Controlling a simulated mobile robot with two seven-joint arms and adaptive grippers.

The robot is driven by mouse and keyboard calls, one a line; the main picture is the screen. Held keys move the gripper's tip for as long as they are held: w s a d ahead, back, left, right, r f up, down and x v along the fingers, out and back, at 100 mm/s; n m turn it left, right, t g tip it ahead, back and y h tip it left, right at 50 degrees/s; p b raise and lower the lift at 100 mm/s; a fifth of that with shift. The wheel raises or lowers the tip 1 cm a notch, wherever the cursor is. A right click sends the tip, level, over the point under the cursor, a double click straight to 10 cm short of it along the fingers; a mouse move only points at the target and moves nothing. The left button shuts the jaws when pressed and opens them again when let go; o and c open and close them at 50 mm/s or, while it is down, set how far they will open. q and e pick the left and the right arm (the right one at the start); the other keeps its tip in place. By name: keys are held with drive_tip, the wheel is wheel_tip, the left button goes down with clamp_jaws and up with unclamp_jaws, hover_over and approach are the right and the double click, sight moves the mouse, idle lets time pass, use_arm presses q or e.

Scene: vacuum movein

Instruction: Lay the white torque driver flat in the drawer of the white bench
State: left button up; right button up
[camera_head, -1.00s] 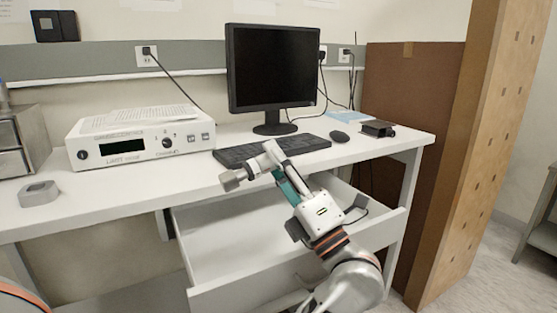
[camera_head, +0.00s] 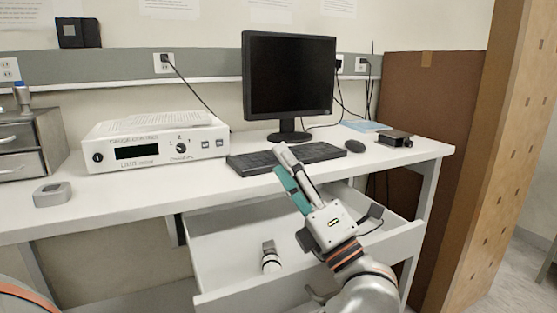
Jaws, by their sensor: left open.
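The white torque driver (camera_head: 270,259) is a short white and grey piece inside the open drawer (camera_head: 222,240) of the white bench (camera_head: 120,199). It is near the drawer's front panel, apart from my gripper. It looks foreshortened, so I cannot tell whether it lies fully flat or is tilted.
A grey drawer unit (camera_head: 30,143) is at the left. A tall brown panel (camera_head: 430,180) stands right of the bench.

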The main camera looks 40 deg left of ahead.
sight(295, 252)
use_arm(q)
drive_tip(key=w+f+m+t+h, duration=0.1)
drive_tip(key=f+m, duration=0.1)
drive_tip(key=f, duration=0.4)
drive_tip(key=w+f+m+t, duration=0.1)
drive_tip(key=f+m+t, duration=0.1)
drive_tip(key=f, duration=0.4)
drive_tip(key=w+f+m+t+h, duration=0.1)
drive_tip(key=f+m, duration=0.2)
drive_tip(key=f, duration=0.3)
drive_tip(key=shift+w+d+f+t+h, duration=0.15)
drive_tip(key=shift+w+f+t+h, duration=0.15)
drive_tip(key=shift+f, duration=0.1)
drive_tip(key=s+d+r+n+g+y, duration=0.1)
drive_tip(key=s+d+r+n+g, duration=0.1)
drive_tip(key=r, duration=0.5)
drive_tip(key=s+d+r+n+g+y, duration=0.1)
drive_tip(key=s+d+r+n+g, duration=0.1)
drive_tip(key=d+r+n, duration=0.2)
drive_tip(key=shift+s+r+n+g+y+p, duration=0.3)
drive_tip(key=shift+s+r+n, duration=0.1)
drive_tip(key=shift+r, duration=1.35)
use_arm(e)
drive_tip(key=shift+a+f+g, duration=0.15)
drive_tip(key=shift+f+g, duration=0.15)
drive_tip(key=shift+f, duration=0.9)
use_arm(q)
drive_tip(key=shift+a+r, duration=0.1)
